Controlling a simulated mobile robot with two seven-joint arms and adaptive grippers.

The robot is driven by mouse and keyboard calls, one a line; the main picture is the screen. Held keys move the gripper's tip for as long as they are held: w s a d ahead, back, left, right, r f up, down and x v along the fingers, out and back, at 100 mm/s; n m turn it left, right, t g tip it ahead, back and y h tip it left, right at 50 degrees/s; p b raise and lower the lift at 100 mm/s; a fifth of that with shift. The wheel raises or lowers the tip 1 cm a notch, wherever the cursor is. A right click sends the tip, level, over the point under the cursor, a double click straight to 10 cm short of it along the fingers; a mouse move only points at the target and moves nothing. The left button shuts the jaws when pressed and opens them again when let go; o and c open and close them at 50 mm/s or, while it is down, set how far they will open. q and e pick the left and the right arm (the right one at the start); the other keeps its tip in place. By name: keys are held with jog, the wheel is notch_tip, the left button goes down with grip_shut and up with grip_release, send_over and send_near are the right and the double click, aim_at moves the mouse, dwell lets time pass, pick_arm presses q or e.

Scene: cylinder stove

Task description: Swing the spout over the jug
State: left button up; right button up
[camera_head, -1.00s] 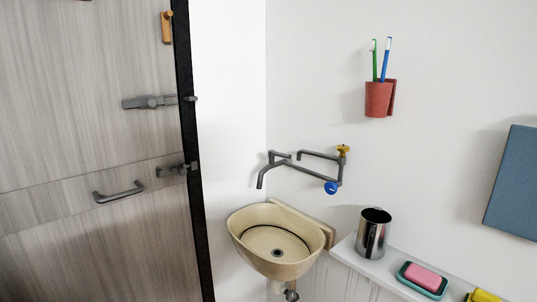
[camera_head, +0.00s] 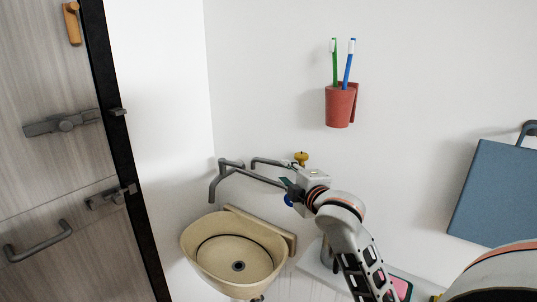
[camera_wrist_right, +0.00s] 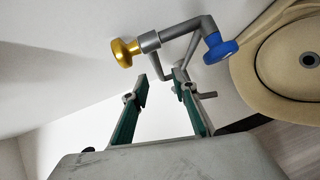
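The grey tap spout (camera_head: 232,172) reaches left from the wall, and its downturned end hangs over the basin. The yellow knob (camera_head: 301,158) and the blue knob (camera_head: 289,200) sit at its wall end. My right gripper (camera_head: 286,186) is beside the pipe near these knobs. In the right wrist view the green-padded fingers (camera_wrist_right: 162,85) stand apart with a gap between them, and the spout pipe (camera_wrist_right: 186,70) is close to the fingertips; I cannot tell if they touch. The metal jug (camera_head: 327,253) on the shelf is mostly hidden behind my right arm. My left gripper is not in view.
The beige basin (camera_head: 236,250) is below the spout, and it also shows in the wrist view (camera_wrist_right: 252,70). A red cup (camera_head: 340,105) with toothbrushes hangs on the wall above. A pink soap (camera_head: 402,288) is partly hidden by my arm. A blue panel (camera_head: 490,195) hangs at right.

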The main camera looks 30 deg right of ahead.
aim_at(277, 164)
jog(key=shift+w+d+r, duration=0.1)
jog(key=shift+w+d, duration=0.05)
jog(key=shift+w, duration=0.65)
jog(key=shift+w+d, duration=0.2)
jog(key=shift+w, duration=0.45)
jog(key=x, duration=0.4)
jog(key=shift+w+d, duration=0.1)
jog(key=shift+w, duration=0.4)
jog(key=shift+w+f, duration=0.2)
jog(key=c, duration=0.7)
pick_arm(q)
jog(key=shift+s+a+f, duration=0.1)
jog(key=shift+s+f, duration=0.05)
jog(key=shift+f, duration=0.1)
pick_arm(e)
grip_shut()
